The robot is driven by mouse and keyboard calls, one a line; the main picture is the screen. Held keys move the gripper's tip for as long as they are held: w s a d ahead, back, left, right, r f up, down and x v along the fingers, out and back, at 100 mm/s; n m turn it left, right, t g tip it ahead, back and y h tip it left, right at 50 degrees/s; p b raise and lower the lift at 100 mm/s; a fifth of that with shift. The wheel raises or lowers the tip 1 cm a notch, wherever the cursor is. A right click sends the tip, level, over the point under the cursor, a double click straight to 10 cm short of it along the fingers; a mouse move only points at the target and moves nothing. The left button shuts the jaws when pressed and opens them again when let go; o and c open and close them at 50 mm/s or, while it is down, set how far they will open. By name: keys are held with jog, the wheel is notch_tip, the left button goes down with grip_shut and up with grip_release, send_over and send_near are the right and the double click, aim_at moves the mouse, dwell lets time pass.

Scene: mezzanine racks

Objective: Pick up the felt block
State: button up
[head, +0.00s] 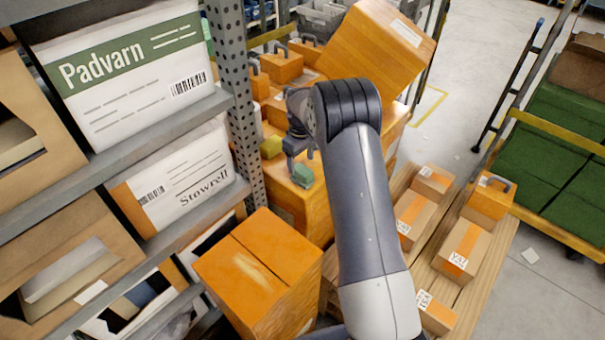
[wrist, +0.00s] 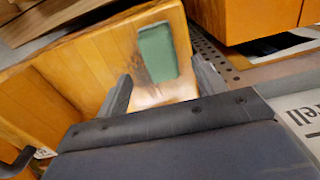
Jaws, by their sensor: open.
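A small green block (head: 303,175), which looks like the felt block, lies on top of an orange box (head: 310,201) beside the rack post. It also shows in the wrist view (wrist: 157,52), near the box top's edge. My gripper (head: 299,156) is above and close to the green block in the head view. In the wrist view my gripper (wrist: 163,84) has its two fingers spread, with the block beyond and between their tips. Nothing is held. I cannot tell the exact gap between fingertips and block.
A yellow-olive block (head: 271,147) sits near my gripper. A grey perforated post (head: 235,90) and shelves with Padvarn (head: 130,65) and Stowrell boxes stand left. A large tilted orange box (head: 370,50) is behind. A wooden pallet (head: 466,285) with cartons is right; floor beyond is partly clear.

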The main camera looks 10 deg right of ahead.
aim_at(303, 169)
jog(key=f, duration=0.1)
jog(key=f+p, duration=0.1)
jog(key=f, duration=0.2)
jog(key=shift+s+d+f+p, duration=0.15)
jog(key=shift+s+f+p, duration=0.2)
jog(key=shift+f+p, duration=0.05)
jog(key=shift+f, duration=0.55)
jog(key=shift+c, duration=0.6)
jog(key=c, duration=1)
jog(key=shift+o, duration=0.2)
notch_tip(303, 169, up, 10)
jog(key=shift+r+b, duration=0.1)
jog(key=shift+b, duration=0.95)
